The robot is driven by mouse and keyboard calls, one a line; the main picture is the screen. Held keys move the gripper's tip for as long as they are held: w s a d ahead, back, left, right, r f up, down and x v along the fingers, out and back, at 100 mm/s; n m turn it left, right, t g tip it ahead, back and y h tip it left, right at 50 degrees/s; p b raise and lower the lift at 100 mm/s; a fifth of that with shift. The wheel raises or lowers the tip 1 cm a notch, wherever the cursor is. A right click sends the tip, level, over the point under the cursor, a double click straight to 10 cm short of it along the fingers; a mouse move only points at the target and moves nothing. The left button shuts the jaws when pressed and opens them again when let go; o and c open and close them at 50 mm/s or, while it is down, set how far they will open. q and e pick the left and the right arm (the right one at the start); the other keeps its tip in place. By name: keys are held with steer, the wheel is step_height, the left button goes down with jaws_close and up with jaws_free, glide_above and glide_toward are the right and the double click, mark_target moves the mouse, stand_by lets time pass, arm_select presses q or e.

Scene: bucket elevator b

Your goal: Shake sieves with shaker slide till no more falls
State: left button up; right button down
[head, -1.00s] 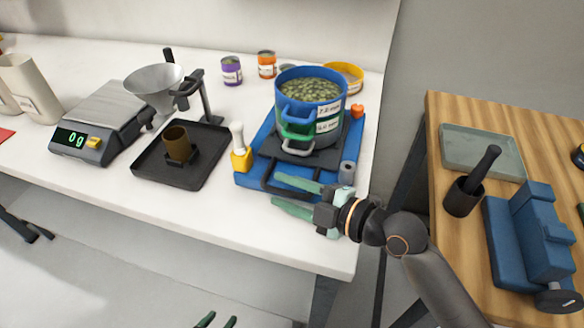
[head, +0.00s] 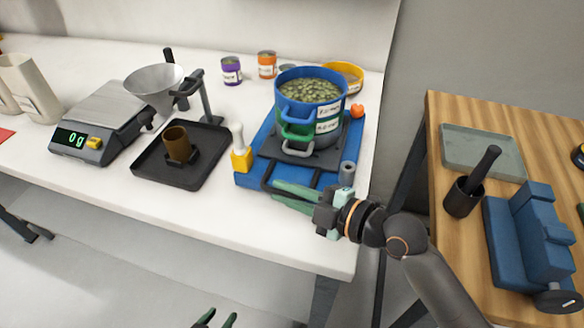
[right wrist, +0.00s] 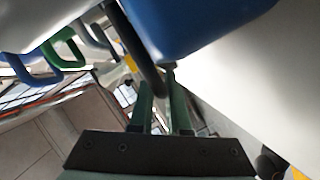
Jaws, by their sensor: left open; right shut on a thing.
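A blue sieve (head: 296,112) full of greenish pieces sits upright on a green-handled sieve (head: 299,130) and a grey-handled lower part (head: 297,149). The stack stands on the dark carriage plate (head: 320,158) of the shaker slide, above its blue base (head: 244,179). My right gripper (head: 275,191) is shut on the slide's black bar handle (head: 264,175) at the front edge. The handle also shows between the fingers in the right wrist view (right wrist: 144,62). My left gripper (head: 217,318) is open and empty at the bottom edge, mostly out of view.
A yellow-and-white tool (head: 241,157) and a grey cylinder (head: 347,172) stand on the base's corners. A black tray (head: 205,160) holds a brown cup (head: 177,143). The scale (head: 95,120) reads 0 g. A yellow-rimmed sieve (head: 351,74) lies behind the stack. The white table's front strip is clear.

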steer(key=shift+s+a+p, duration=0.25)
steer(key=shift+s, duration=0.45)
steer(key=shift+s+a+p, duration=0.2)
steer(key=shift+s+p, duration=0.05)
steer(key=shift+s, duration=0.45)
steer(key=shift+s+a+p, duration=0.25)
steer(key=shift+s, duration=0.45)
steer(key=shift+w, duration=0.1)
steer(key=shift+w+d+f+b, duration=0.1)
steer(key=shift+w+d+b, duration=0.25)
steer(key=shift+w, duration=0.4)
steer(key=shift+w+d+f+b, duration=0.1)
steer(key=shift+w+d+b, duration=0.15)
steer(key=shift+w, duration=0.45)
steer(key=shift+w+d+r+b, duration=0.15)
steer(key=shift+w+b, duration=0.15)
steer(key=shift+w, duration=0.35)
